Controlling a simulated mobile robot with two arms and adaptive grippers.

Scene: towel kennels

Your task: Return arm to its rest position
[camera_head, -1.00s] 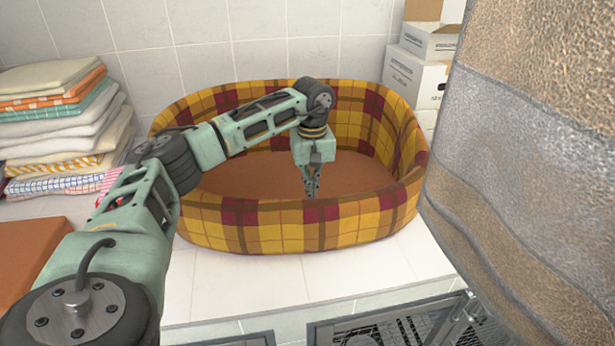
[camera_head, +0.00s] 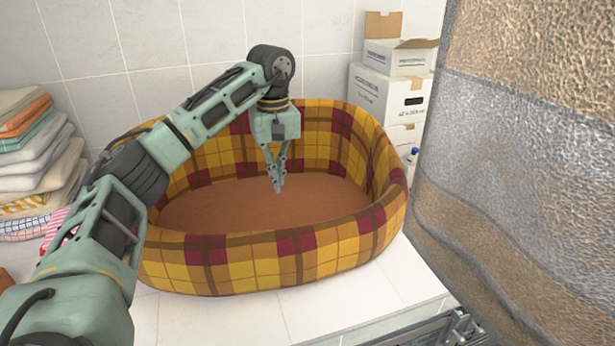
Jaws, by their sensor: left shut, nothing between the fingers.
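My left arm comes in from the left and reaches over the plaid pet bed (camera_head: 330,243), which is yellow, red and brown with a brown cushion (camera_head: 225,203). My left gripper (camera_head: 278,188) points down over the inside of the bed. Its fingertips are together with nothing between them. I cannot tell whether the tips touch the cushion. The arm hides part of the bed's back and left wall. My right gripper is not in view.
A stack of folded towels (camera_head: 35,160) stands at the left. White boxes (camera_head: 390,95) are piled at the back right. A large rough brown and grey surface (camera_head: 520,150) fills the right side. White tiles (camera_head: 330,312) lie bare before the bed, with metal cage fronts below.

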